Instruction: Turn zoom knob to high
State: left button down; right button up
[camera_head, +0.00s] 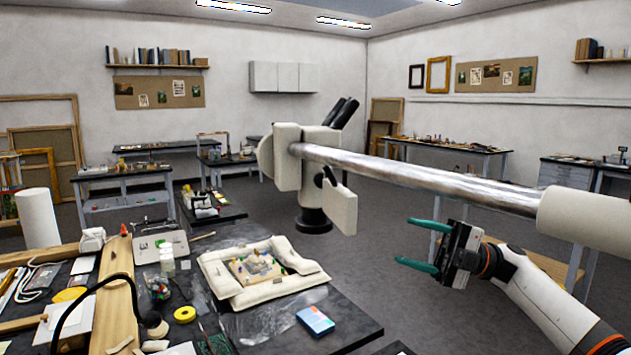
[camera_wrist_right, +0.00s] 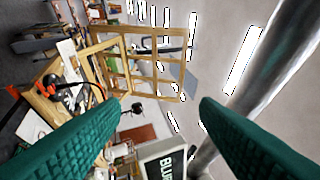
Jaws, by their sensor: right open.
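A cream stereo microscope (camera_head: 287,160) with black eyepieces (camera_head: 341,113) hangs on a thick metal boom (camera_head: 420,178) above the floor area beyond the table. A small dark knob (camera_head: 319,180) shows on its side, below the boom; I cannot tell for sure that it is the zoom knob, and no markings are readable. My right gripper (camera_head: 405,241), with teal fingers, is open and empty, below the boom and to the right of the microscope, apart from both. Its spread fingers also show in the right wrist view (camera_wrist_right: 163,103). My left gripper is out of view.
The boom (camera_wrist_right: 275,90) passes close beside my right gripper. The dark table (camera_head: 345,334) holds a padded tray with a gilt fragment (camera_head: 256,268), a blue box (camera_head: 315,321), yellow tape (camera_head: 184,314) and a bent lamp (camera_head: 151,320). Open air lies between gripper and microscope.

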aim_at(318, 179)
jog(key=i+j, duration=0.15)
jog(key=i, duration=0.35)
jog(key=i+j, duration=0.15)
jog(key=i, duration=0.35)
